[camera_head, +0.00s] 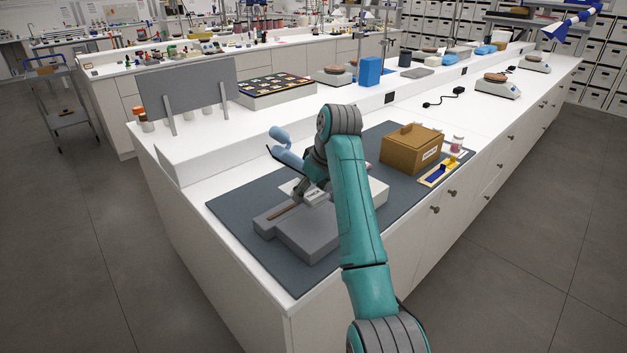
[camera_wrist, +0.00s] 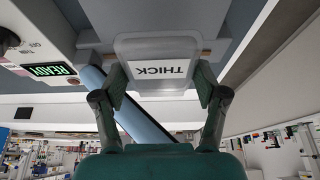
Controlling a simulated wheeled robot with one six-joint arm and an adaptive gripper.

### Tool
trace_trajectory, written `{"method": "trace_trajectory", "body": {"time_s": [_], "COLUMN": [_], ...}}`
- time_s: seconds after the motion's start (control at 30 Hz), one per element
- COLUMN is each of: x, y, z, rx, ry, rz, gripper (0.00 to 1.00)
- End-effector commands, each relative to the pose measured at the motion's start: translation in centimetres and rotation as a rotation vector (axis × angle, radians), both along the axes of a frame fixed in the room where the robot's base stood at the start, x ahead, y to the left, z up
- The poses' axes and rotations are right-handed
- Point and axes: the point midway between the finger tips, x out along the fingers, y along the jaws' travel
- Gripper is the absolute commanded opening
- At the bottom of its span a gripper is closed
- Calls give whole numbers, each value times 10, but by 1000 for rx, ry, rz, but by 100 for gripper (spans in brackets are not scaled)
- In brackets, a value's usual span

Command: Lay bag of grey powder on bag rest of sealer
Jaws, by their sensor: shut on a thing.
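The sealer shows in the camera_head view as a pale body (camera_head: 377,191) with a low grey bag rest (camera_head: 310,238) in front and a brown strip (camera_head: 283,212) beside it. My gripper (camera_wrist: 162,88) is shut on a grey bag with a white "THICK" label (camera_wrist: 160,68), its fingers on both sides of the bag. In the camera_head view the bag (camera_head: 313,194) is partly hidden by my arm, near the sealer. Whether it touches the sealer I cannot tell. A lit "READY" display (camera_wrist: 50,70) shows in the wrist view. The powder itself is not visible.
A dark mat (camera_head: 235,205) lies under the sealer. A brown lidded box (camera_head: 411,148), a small jar (camera_head: 457,144) and a yellow-edged tray (camera_head: 440,172) stand to the right. Pale blue rounded parts (camera_head: 288,157) rise behind my gripper. The mat's left end is clear.

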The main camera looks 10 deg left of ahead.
Motion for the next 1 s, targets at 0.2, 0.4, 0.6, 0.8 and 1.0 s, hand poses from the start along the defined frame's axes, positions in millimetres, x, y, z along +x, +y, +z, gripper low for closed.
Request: {"method": "trace_trajectory", "body": {"time_s": [0.2, 0.4, 0.6, 0.8, 1.0], "x": [0, 0, -1, -1, -1], "y": [0, 0, -1, -1, -1], "z": [0, 0, -1, -12, -29], "rx": [0, 0, 1, 0, 0], "ry": [0, 0, 1, 3, 2], "rz": [0, 0, 0, 1, -1], "gripper": [31, 31, 31, 31, 31]}}
